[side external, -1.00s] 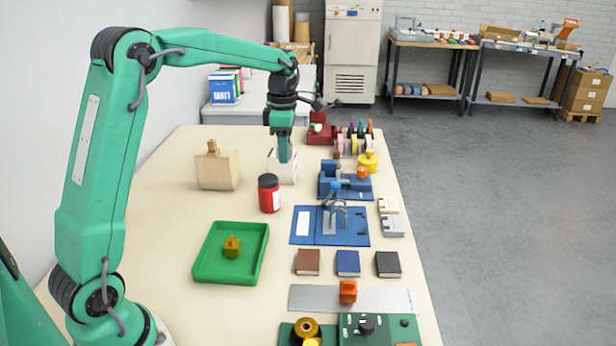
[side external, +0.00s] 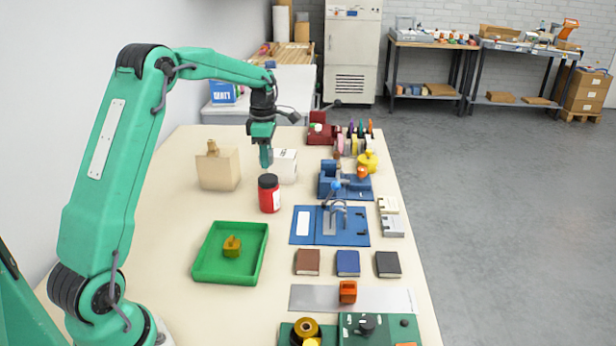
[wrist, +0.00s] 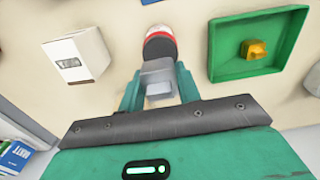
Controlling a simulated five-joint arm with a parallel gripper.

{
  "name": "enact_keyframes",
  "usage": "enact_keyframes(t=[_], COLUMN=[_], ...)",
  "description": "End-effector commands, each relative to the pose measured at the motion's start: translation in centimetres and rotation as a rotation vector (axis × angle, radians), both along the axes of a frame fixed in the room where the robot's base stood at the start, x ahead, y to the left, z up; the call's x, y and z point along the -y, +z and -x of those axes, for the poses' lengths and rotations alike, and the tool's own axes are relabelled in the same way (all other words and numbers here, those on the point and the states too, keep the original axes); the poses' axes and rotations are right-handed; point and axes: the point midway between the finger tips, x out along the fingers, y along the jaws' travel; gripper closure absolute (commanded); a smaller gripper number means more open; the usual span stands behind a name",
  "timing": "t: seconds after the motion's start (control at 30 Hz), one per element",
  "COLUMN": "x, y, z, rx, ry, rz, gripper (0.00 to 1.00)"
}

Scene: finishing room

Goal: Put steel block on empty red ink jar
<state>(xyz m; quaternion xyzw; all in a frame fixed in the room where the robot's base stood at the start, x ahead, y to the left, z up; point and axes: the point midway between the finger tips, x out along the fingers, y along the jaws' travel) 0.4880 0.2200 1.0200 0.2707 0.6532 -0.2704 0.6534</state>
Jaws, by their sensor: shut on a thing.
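My gripper (side external: 266,160) is shut on the steel block (wrist: 157,80), a grey block between the fingers in the wrist view. In the side view my fingers hide most of the block. The red ink jar (side external: 269,198), with a black lid and a pale label, stands upright on the table, just below my gripper in the side picture. In the wrist view the jar (wrist: 160,47) shows just beyond the block, which partly overlaps it. I cannot tell whether the block is directly over the lid; it appears apart from it.
A white box (side external: 287,165) stands behind the jar, and a tan bag (side external: 217,168) is to its left. A green tray (side external: 198,268) with a brass-coloured piece (side external: 232,246) is in front. A blue fixture (side external: 305,224) lies to the right. The table's left middle is clear.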

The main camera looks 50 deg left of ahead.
Motion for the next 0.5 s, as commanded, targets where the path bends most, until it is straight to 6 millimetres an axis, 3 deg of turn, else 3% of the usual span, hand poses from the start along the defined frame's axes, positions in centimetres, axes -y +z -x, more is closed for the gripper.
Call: enact_keyframes(t=[0.3,0.5], x=[0.0,0.0], y=[-3.2,-3.7], z=[0.0,0.0], rx=[-0.001,0.0], ry=[0.0,0.0], rz=[0.001,0.0], gripper=[0.96,0.96])
